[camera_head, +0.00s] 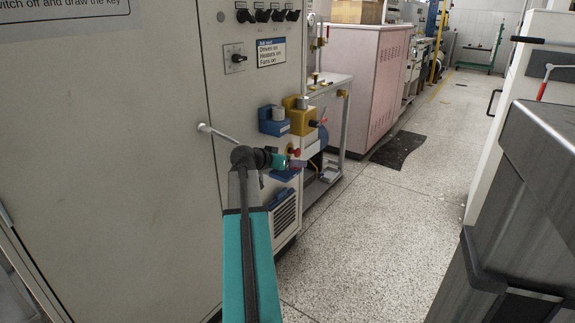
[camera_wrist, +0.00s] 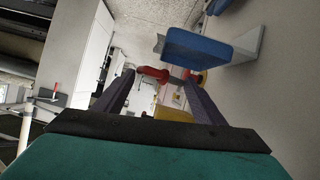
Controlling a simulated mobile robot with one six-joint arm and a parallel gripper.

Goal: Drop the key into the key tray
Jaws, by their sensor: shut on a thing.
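My gripper (camera_head: 298,164) is in front of the grey cabinet's control side, with its purple fingers brought together. In the wrist view its fingers (camera_wrist: 158,76) are shut on a small red and metallic thing, which looks like the key (camera_wrist: 152,73). In the head view the key is too small to make out clearly. A blue tray (camera_head: 284,175), which looks like the key tray, is fixed to the cabinet just below my gripper. In the wrist view the blue tray (camera_wrist: 205,46) shows close beyond the fingertips. Its inside is hidden. The key appears apart from it.
A blue box (camera_head: 273,122) and a yellow box (camera_head: 298,108) with a red lever sit on the cabinet above my gripper. A red knob (camera_head: 296,152) is close behind the fingers. A metal handle (camera_head: 215,132) sticks out left. The speckled floor (camera_head: 370,240) is open to the right.

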